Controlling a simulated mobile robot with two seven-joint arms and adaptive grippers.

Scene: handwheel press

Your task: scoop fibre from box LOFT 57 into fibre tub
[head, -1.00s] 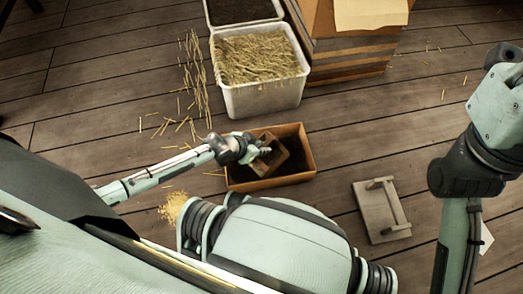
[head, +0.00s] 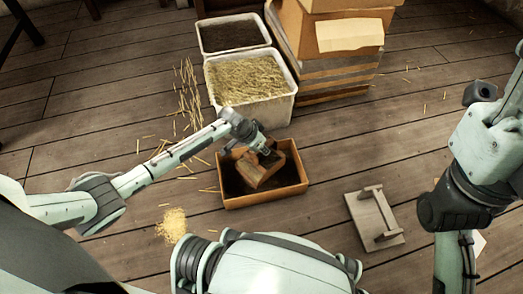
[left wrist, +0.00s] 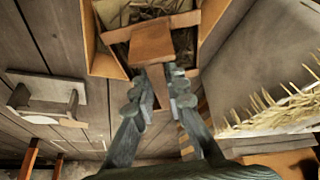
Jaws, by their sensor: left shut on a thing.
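An orange-brown wooden box (head: 265,200) with dark fibre in it stands on the floor at the middle; I cannot read a LOFT 57 label on it. My left gripper (head: 262,147) is shut on a wooden scoop (head: 268,178), tilted within the box's outline. In the left wrist view the fingers (left wrist: 157,72) grip the scoop (left wrist: 152,44), with the box (left wrist: 100,62) behind it. Whether the scoop touches the fibre is unclear. Behind the box are a white tub of straw-like material (head: 280,110) and a white tub of dark material (head: 232,36). My right gripper is not clearly visible.
A grey board with a handle (head: 373,220) lies right of the box. A striped wooden stack with a pale sheet (head: 350,35) stands at the back right. Loose straw (head: 187,95) and a yellow heap (head: 173,225) lie on the left. The floor at right is mostly clear.

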